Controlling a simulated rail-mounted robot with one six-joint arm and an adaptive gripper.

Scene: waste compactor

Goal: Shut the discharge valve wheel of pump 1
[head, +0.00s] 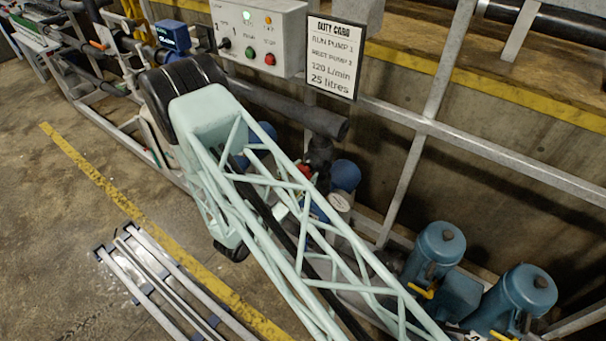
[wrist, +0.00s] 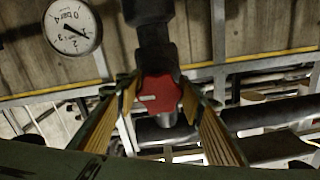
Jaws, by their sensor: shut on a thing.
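A red valve wheel (wrist: 160,93) sits in the middle of the wrist view on a dark valve body (wrist: 152,45). My gripper (wrist: 161,97) has its two ribbed, yellow-brown fingers on either side of the wheel and is shut on it. In the head view a bit of red (head: 304,171) shows behind my pale green lattice arm. My gripper is hidden there behind the arm. A round white pressure gauge (wrist: 73,27) is at the wrist view's upper left, and a gauge also shows in the head view (head: 340,202). Its needle reading is unclear.
A control box (head: 258,38) and a duty card (head: 334,58) reading "run pump 1" hang above the pipes. Grey frame rails (head: 480,147) cross behind. Open floor (head: 60,220) lies left.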

